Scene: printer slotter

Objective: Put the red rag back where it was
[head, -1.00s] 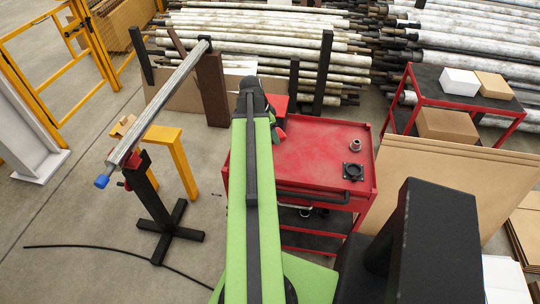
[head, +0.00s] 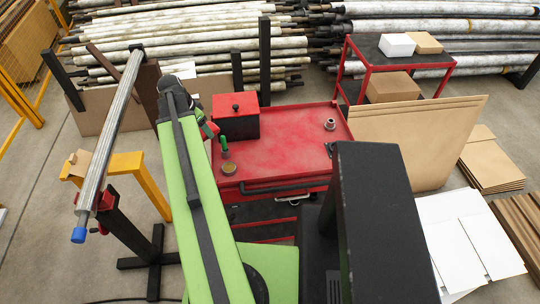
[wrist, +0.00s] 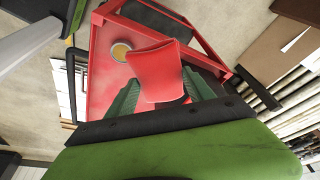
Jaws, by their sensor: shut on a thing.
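The red rag (wrist: 157,72) shows in the wrist view between the green fingers of my gripper (wrist: 160,92), which is shut on it. The rag sticks out past the fingertips. In the head view my gripper (head: 207,126) is at the left edge of the red cart (head: 285,155), beside a red box with a black knob (head: 237,120). Only a small red bit shows at the fingers there, and my arm hides much of the rest. I cannot tell how high the rag is above the cart top.
On the cart are a green-handled item (head: 224,147), a brass-coloured disc (head: 229,169) and a metal ring (head: 330,124). The middle of its top is clear. A long roller on stands (head: 112,125) is at left. A cardboard sheet (head: 415,140) stands at right.

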